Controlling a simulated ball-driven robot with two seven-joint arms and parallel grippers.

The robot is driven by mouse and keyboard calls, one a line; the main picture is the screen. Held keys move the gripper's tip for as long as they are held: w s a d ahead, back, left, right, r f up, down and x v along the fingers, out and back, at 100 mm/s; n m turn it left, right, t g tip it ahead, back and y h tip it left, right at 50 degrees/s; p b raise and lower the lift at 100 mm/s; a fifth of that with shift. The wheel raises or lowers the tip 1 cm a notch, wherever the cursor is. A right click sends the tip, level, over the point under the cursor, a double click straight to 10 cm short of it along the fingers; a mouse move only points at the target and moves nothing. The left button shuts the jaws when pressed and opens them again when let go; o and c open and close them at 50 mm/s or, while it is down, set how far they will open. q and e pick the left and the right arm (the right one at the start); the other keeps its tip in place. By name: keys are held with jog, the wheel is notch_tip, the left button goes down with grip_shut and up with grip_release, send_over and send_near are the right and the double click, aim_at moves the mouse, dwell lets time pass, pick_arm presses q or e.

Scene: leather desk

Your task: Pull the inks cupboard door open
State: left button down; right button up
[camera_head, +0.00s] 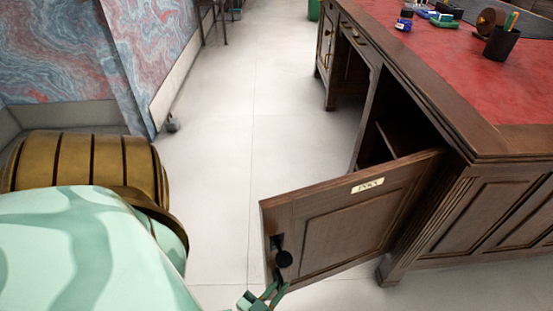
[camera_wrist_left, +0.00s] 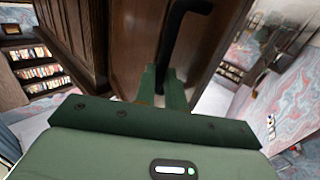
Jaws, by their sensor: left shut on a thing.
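The inks cupboard door (camera_head: 340,225) is brown panelled wood with a small cream label near its top edge. It stands swung well out from the desk, with the dark cupboard opening (camera_head: 405,125) showing behind it. A black handle (camera_head: 284,259) sits near the door's free edge. My left gripper (camera_head: 266,293), green, is at the handle's lower part and shut on it. In the left wrist view the black handle (camera_wrist_left: 180,35) runs down to between the green fingers (camera_wrist_left: 165,88), against the brown door. My right gripper is not in view.
The desk has a red leather top (camera_head: 440,55) with a dark pen cup (camera_head: 501,43) and ink things near the far edge. Pale floor (camera_head: 225,110) is clear left of the door. A marbled panel (camera_head: 150,45) stands at the left.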

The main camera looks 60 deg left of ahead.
pick_arm(q)
jog(key=shift+w+d+r, duration=0.3)
jog(key=shift+w+d, duration=0.15)
jog(key=shift+w, duration=0.1)
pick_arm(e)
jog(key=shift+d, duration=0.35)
pick_arm(q)
jog(key=c, duration=1.5)
grip_release()
jog(key=shift+f, duration=0.1)
